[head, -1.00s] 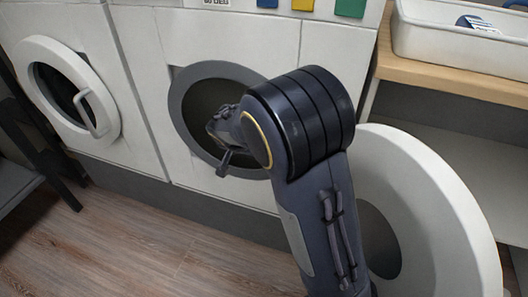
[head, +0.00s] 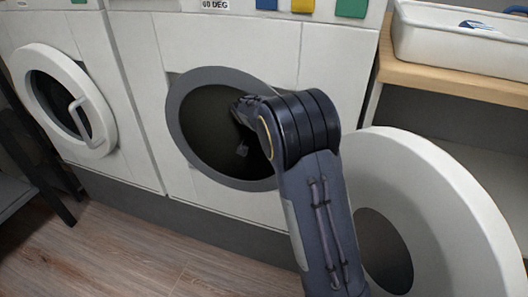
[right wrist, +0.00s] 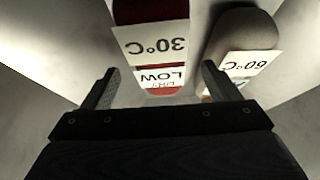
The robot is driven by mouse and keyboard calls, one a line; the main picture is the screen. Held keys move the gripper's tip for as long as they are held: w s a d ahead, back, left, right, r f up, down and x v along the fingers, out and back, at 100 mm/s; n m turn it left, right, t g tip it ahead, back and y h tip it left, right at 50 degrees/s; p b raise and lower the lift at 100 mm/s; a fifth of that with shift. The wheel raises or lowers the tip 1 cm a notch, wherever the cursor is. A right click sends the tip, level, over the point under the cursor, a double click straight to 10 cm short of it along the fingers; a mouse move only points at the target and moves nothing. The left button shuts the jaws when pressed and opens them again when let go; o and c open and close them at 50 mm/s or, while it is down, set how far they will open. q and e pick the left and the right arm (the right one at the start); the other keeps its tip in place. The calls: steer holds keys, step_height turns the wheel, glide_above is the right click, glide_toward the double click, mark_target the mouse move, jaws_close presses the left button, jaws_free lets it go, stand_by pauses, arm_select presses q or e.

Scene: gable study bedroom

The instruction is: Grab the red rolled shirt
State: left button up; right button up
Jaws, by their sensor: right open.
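The red rolled shirt (right wrist: 150,11) shows at the top middle of the right wrist view, with white tags reading "30°C" and "LOW" upside down across it. My right gripper (right wrist: 160,70) is open, with the red roll ahead, between its two fingers in the picture. No contact with the roll shows. In the head view my right gripper (head: 242,150) reaches into the dark drum opening (head: 205,125) of the middle washing machine, and the rolls in there cannot be made out. My left gripper is not in view.
A beige-grey roll (right wrist: 243,30) tagged "60°C" lies right of the red one. The machine's open round door (head: 440,200) stands to the right of my arm. Another machine's door (head: 60,100) is at left. A white tray (head: 450,40) sits on a wooden shelf.

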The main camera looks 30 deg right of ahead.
steer(key=b+x, duration=0.1)
steer(key=x, duration=0.2)
steer(key=shift+f, duration=0.15)
steer(key=c, duration=1.1)
steer(key=shift+c, duration=0.2)
